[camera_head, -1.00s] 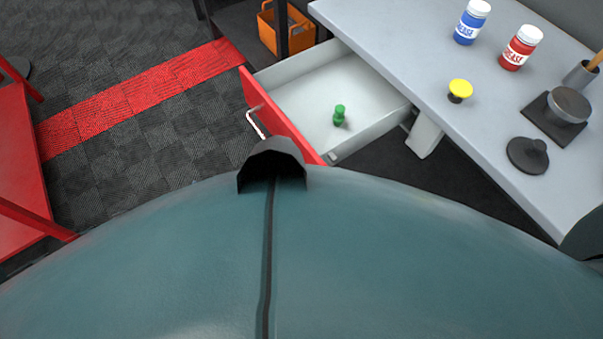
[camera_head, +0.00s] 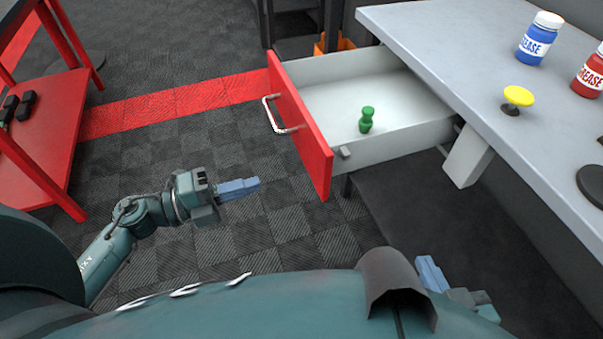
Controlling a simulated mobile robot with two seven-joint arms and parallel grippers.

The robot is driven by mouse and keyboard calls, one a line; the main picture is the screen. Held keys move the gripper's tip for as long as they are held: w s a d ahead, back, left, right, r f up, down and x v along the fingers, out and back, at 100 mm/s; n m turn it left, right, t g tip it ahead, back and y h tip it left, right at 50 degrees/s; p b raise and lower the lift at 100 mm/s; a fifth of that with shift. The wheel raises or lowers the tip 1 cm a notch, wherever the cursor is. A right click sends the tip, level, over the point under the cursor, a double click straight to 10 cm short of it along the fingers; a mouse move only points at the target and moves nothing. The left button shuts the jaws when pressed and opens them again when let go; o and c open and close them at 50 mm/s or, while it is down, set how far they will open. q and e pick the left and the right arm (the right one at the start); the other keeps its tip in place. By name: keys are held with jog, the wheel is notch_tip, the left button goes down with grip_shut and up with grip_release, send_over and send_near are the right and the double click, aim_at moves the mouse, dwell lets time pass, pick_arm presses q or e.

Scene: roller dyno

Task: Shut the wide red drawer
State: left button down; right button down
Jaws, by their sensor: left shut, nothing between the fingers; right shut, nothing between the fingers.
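The wide red drawer (camera_head: 302,128) stands open under the grey table, with its red front facing left. A metal bar handle (camera_head: 275,118) is on its front. Inside its pale tray lies a small green object (camera_head: 366,120) with a rounded top. My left gripper (camera_head: 256,184) is shut and empty, to the left of and below the drawer front, apart from it. My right gripper (camera_head: 424,262) is shut and empty at the bottom right, below the drawer and apart from it; part of its arm is hidden by my body.
The grey tabletop (camera_head: 440,40) holds a blue grease jar (camera_head: 538,38), a red grease jar (camera_head: 592,72) and a yellow-topped button (camera_head: 517,97). An orange bin (camera_head: 333,43) is behind the drawer. A red shelf unit (camera_head: 45,140) stands at left. The floor left of the drawer is clear.

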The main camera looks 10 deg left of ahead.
aim_at(315, 168)
pick_arm(q)
jog(key=x, duration=1)
jog(key=shift+w+d, duration=0.15)
jog(key=shift+d, duration=0.05)
pick_arm(e)
jog(key=shift+f, duration=0.1)
